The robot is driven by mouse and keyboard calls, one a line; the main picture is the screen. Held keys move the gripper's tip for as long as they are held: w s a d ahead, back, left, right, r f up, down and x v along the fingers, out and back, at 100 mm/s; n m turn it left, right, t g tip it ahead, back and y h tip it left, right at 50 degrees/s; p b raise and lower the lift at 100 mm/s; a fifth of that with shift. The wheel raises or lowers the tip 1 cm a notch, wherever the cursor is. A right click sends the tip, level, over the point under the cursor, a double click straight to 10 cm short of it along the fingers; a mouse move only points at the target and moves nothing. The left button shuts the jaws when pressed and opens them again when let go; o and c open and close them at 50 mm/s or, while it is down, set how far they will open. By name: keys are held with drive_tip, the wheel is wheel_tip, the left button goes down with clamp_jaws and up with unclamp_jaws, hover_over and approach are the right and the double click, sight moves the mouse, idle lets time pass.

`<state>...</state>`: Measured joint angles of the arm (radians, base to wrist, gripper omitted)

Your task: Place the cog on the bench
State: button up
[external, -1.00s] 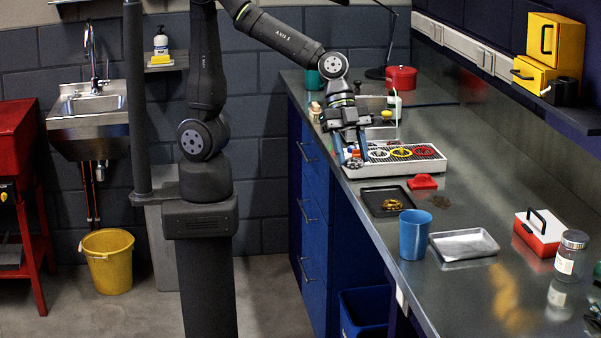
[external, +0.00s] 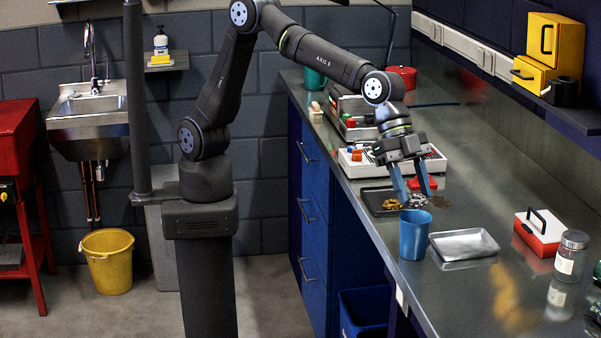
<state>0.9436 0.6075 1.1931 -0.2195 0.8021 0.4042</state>
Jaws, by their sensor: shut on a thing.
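My gripper (external: 418,199) points down near the black tray (external: 372,208), its two blue fingers shut on a small silvery toothed piece, which looks like the cog (external: 417,201). The cog is at the right edge of the black tray, low over the steel bench (external: 470,207). I cannot tell whether it touches the bench or is slightly above it. A gold-coloured piece (external: 392,205) lies in the black tray, left of the cog.
A blue cup (external: 414,235) stands just in front of my gripper, beside an empty metal tray (external: 465,243). A red object (external: 424,182) is behind the fingers. A brown patch (external: 441,202) lies to the right. A white tray (external: 360,168) is further back.

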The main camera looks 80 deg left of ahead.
drive_tip(key=s+d+f+n+t, duration=0.1)
drive_tip(key=s+d, duration=0.2)
drive_tip(key=d, duration=0.6)
drive_tip(key=s+d+f+n, duration=0.1)
drive_tip(key=s+d, duration=0.2)
drive_tip(key=d, duration=0.7)
hover_over(468, 309)
drive_tip(key=s+a, duration=0.1)
drive_tip(key=a, duration=0.1)
wheel_tip(468, 309, down, 7)
drive_tip(key=shift+f, duration=2.15)
drive_tip(key=shift+f, duration=0.2)
drive_tip(key=o, duration=1)
drive_tip(key=shift+r, duration=0.1)
